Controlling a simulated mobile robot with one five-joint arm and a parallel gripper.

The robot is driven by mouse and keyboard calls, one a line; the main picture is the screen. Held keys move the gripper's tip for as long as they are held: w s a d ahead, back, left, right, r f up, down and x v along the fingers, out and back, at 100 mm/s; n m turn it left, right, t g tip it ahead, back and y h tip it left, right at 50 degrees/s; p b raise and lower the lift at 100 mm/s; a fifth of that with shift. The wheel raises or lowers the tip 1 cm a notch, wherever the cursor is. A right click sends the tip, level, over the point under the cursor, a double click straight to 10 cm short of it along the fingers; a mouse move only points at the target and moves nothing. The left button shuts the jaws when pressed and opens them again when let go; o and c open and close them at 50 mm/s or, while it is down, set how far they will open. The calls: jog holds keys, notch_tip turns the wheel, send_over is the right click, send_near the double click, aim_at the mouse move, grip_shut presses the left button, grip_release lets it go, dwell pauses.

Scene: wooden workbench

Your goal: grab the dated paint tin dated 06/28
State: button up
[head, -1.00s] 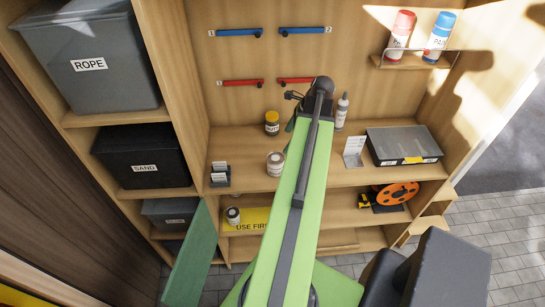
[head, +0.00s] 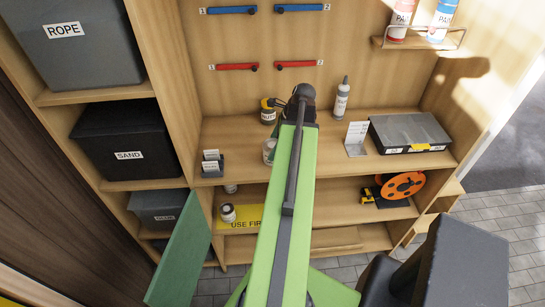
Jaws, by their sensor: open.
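A pale tin (head: 270,148) stands on the workbench, partly hidden behind my green arm. A second tin (head: 228,213) stands on the lower shelf at the left end of a yellow "USE FIRST" strip (head: 246,224). A third tin (head: 231,188) shows only in part behind it, under the bench top. No date can be read on any of them. My gripper (head: 279,103) is open at the far end of the arm, above the bench.
A card holder (head: 212,163), a bottle (head: 342,98), a white sign (head: 356,138) and a grey case (head: 410,132) stand on the bench. An orange reel (head: 402,186) is on the lower shelf. Bins fill the left shelves. A green panel (head: 179,255) stands at the lower left.

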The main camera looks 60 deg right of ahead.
jog(key=b+x, duration=0.4)
jog(key=x, duration=0.1)
jog(key=shift+s+f, duration=0.1)
jog(key=shift+f, duration=0.05)
jog(key=c, duration=1.9)
jog(key=shift+r, duration=0.25)
jog(key=shift+r+p, duration=0.6)
jog(key=shift+p, duration=0.1)
jog(key=p+v, duration=0.2)
jog(key=w+p+v, duration=0.1)
jog(key=p+v, duration=0.1)
jog(key=shift+s+r, duration=0.1)
jog(key=shift+r, duration=0.15)
jog(key=shift+s+d+r+p, duration=0.95)
jog(key=shift+s+d, duration=0.2)
jog(key=shift+s, duration=0.25)
jog(key=shift+s+d+r+p, duration=0.95)
jog(key=shift+s+d, duration=0.2)
jog(key=shift+s, duration=0.25)
jog(key=shift+s+d+r+p, duration=0.9)
jog(key=shift+s+d, duration=0.25)
jog(key=shift+s, duration=0.25)
